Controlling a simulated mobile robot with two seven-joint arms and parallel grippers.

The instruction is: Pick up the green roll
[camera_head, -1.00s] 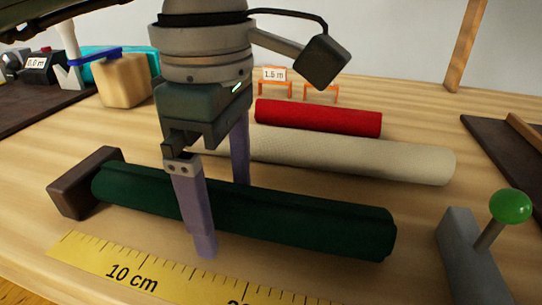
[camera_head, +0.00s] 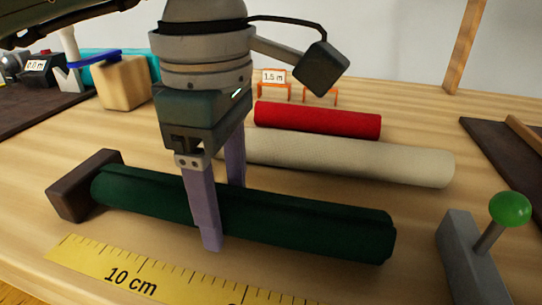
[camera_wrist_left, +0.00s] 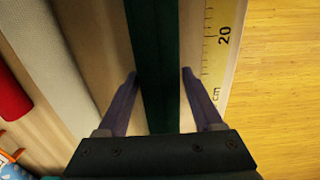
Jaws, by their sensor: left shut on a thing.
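The dark green roll (camera_head: 310,225) lies on the wooden table, its left end beside a dark brown block (camera_head: 82,185). My left gripper (camera_head: 222,214) is shut on the green roll, pointing down from above, with one purple finger in front and one behind. The rear fingertip is hidden by the roll. In the left wrist view the green roll (camera_wrist_left: 155,45) runs between the two fingers of my left gripper (camera_wrist_left: 160,74). The roll still appears to rest on the table. My right gripper is not in view.
A cream roll (camera_head: 350,160) and a red roll (camera_head: 318,119) lie behind. A yellow ruler (camera_head: 130,278) lies in front. A grey lever with a green knob (camera_head: 510,209) stands at the right. A beige block-shaped container (camera_head: 127,84) stands back left.

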